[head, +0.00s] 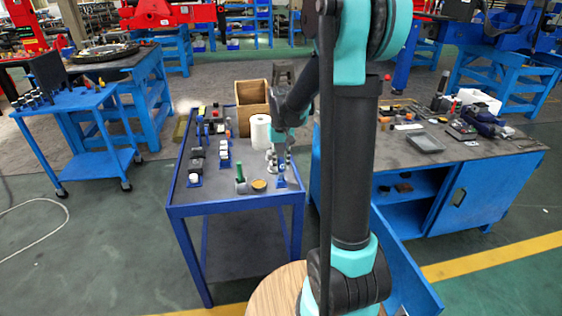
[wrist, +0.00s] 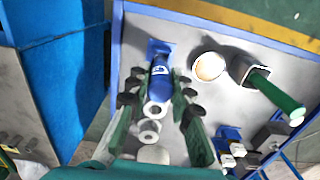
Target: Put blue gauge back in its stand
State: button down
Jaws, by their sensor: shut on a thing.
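The blue gauge (wrist: 159,84), a blue cylinder with a small white mark, is between the fingers of my gripper (wrist: 157,82) in the wrist view. My gripper is shut on it. A blue stand (wrist: 158,46) shows just past the gauge's far end, near the table edge. The gauge overlaps the stand in this view, so I cannot tell whether it is seated or held above. In the head view my gripper (head: 278,158) is low over the front right of the blue table, with blue (head: 281,182) just below it; details there are too small to tell.
White rings (wrist: 149,130) lie between and behind my fingers. A white roll (head: 260,131) and cardboard box (head: 251,98) stand farther back on the table.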

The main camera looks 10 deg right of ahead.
jog(key=shift+f, duration=1.1)
jog(key=c, duration=1.3)
grip_release()
jog(key=shift+r, duration=2.5)
notch_tip(320, 180, up, 12)
jog(key=s+d+f+t, duration=0.1)
jog(key=s+f, duration=0.5)
jog(key=s, duration=0.1)
jog(key=s+d+f+t, duration=0.1)
jog(key=s+f, duration=0.5)
jog(key=s, duration=0.1)
jog(key=s+d+f+t, duration=0.2)
jog(key=s+f, duration=0.4)
jog(key=s, duration=0.2)
jog(key=shift+f, duration=0.15)
